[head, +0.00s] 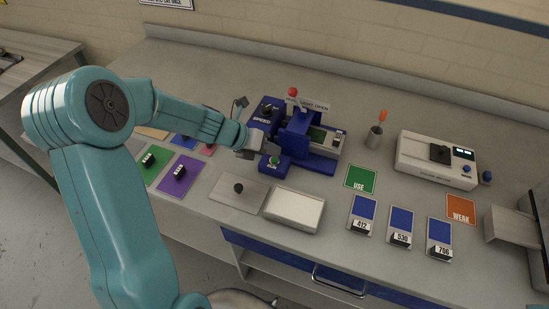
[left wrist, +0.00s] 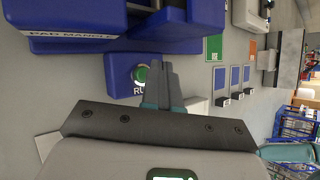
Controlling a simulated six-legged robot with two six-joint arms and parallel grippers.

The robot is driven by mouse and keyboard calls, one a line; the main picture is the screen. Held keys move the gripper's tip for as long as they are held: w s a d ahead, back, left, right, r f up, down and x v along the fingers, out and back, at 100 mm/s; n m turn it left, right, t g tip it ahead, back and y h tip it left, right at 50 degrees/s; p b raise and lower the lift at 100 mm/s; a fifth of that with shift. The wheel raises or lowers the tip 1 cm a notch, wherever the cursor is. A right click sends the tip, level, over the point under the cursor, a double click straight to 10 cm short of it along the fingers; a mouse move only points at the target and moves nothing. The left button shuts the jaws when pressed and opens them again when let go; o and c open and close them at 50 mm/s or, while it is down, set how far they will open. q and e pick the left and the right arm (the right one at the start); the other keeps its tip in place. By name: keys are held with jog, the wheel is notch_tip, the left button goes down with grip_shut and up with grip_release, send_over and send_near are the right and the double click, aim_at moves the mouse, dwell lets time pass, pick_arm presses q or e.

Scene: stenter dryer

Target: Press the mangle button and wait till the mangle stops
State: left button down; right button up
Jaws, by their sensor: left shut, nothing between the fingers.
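The blue mangle (head: 299,140) stands on the bench, and its body fills the top of the left wrist view, with "PAD MANGLE" lettering (left wrist: 75,37). Its green run button (head: 275,159) sits on a small blue box at the front; it also shows in the left wrist view (left wrist: 140,73). My left gripper (head: 256,146) is shut and empty, beside the button box. In the left wrist view its fingertips (left wrist: 163,64) lie just right of the button in the picture; I cannot tell whether they touch it. My right gripper is not in view.
A red ball-topped part (head: 292,92) stands over the mangle. A flat plate with a dark knob (head: 238,188) and a white tray (head: 295,208) lie in front. A green USE card (head: 361,179), several blue swatches and a white instrument (head: 437,160) stand to the right.

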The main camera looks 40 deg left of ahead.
aim_at(271, 159)
pick_arm(q)
jog(key=shift+f, duration=0.45)
jog(key=shift+f+b, duration=0.45)
jog(key=shift+b, duration=0.1)
dwell(0.4)
jog(key=shift+r+p, duration=0.9)
jog(key=shift+p, duration=0.1)
notch_tip(271, 159, up, 5)
jog(key=p, duration=0.5)
